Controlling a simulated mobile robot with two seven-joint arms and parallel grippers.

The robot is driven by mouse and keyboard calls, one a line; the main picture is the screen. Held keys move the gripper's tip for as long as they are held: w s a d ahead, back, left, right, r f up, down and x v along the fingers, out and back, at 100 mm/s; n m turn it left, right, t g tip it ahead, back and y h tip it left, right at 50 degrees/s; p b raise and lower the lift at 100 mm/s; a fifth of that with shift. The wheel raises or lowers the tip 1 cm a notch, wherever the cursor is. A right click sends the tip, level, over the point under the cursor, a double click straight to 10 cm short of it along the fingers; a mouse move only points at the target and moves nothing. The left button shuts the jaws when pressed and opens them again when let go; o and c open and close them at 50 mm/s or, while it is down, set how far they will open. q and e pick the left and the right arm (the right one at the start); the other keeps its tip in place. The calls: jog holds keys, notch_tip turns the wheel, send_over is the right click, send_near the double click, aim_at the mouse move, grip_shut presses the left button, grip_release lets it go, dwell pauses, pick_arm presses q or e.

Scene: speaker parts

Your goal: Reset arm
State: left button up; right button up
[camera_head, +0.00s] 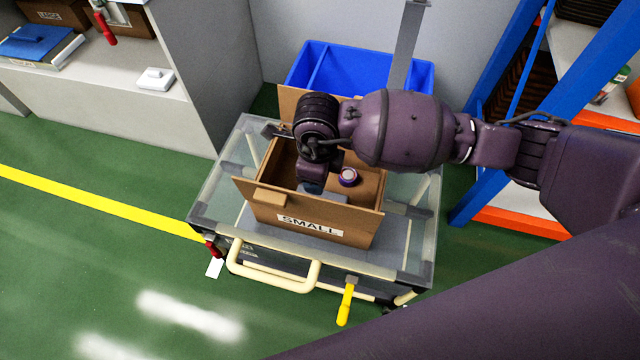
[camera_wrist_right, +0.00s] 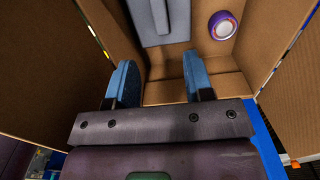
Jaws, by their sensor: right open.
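My right arm reaches in from the right in the head view. Its gripper (camera_head: 312,186) is down in the open cardboard box (camera_head: 350,222) labelled SMALL. In the right wrist view the two blue fingers of the right gripper (camera_wrist_right: 160,80) stand apart with nothing between them. Inside the box lies a round purple part (camera_head: 348,177) with a pale centre; the wrist view also shows it (camera_wrist_right: 223,25), apart from the fingers. A grey flat part (camera_wrist_right: 160,20) lies in the box beyond the fingers. My left gripper is not in view.
The box stands on a glass-topped cart (camera_head: 410,240) with a cream handle (camera_head: 275,283). A blue bin (camera_head: 355,68) is behind it. A blue-framed shelf (camera_head: 505,110) stands at right, a grey counter (camera_head: 120,110) at left. The green floor at front left is clear.

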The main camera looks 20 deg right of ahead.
jog(key=shift+r, duration=0.5)
